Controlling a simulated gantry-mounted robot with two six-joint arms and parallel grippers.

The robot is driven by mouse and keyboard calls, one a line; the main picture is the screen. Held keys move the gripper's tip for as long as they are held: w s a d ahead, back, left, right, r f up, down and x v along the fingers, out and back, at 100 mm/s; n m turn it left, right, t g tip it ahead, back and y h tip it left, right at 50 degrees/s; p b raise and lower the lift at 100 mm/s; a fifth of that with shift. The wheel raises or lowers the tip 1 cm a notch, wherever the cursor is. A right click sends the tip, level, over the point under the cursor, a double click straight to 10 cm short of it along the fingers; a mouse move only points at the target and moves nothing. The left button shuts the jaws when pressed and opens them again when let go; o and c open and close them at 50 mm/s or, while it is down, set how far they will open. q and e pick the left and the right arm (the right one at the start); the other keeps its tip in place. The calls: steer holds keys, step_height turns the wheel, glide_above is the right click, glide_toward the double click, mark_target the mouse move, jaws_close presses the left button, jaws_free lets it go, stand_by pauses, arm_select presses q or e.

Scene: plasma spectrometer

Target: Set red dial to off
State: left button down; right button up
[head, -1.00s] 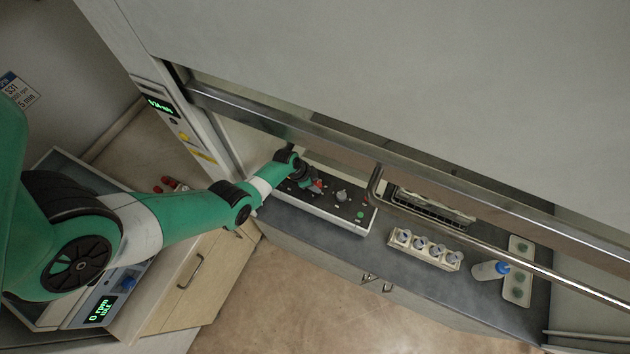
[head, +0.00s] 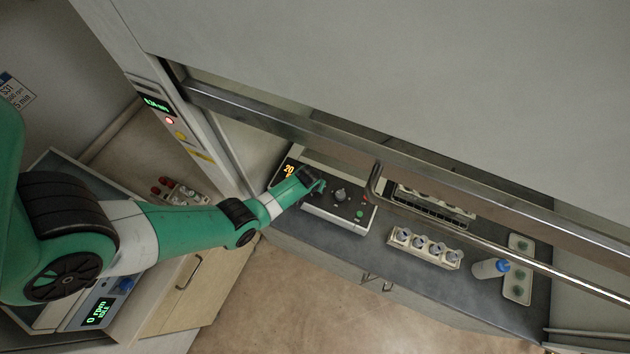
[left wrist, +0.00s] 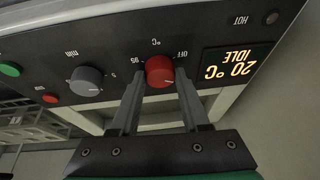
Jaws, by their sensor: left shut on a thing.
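The red dial (left wrist: 159,71) is on the dark panel of a control unit (head: 332,231) and shows in the left wrist view. That view sees the panel upside down. The "OFF" label is at the dial's upper right and the "°C" mark is above it. My left gripper (left wrist: 158,84) has a finger on either side of the dial and is shut on it. In the head view my left gripper (head: 317,184) hides the dial. The display (left wrist: 235,64) reads 20 °C and IDLE. My right gripper is in neither view.
A grey "min" dial (left wrist: 87,80), a green button (left wrist: 10,69) and a red button (left wrist: 49,99) share the panel. A metal handle (head: 374,188) and a vial rack (head: 423,250) are to its right.

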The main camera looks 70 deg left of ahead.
arm_select(q)
steer(key=shift+f+n, duration=0.1)
steer(key=shift+n, duration=0.4)
steer(key=n+g, duration=0.1)
steer(key=n, duration=0.1)
steer(key=shift+w+n+y, duration=0.15)
steer(key=shift+n+y, duration=0.25)
steer(key=shift+n+g, duration=0.5)
steer(key=shift+n, duration=0.4)
steer(key=shift+w+n+g+b, duration=0.1)
steer(key=shift+n+g+b, duration=0.3)
steer(key=shift+n, duration=0.7)
steer(key=shift+n+g+b, duration=0.4)
steer(key=shift+n+b, duration=0.25)
steer(key=shift+n, duration=0.35)
steer(key=shift+c, duration=1.9)
jaws_free()
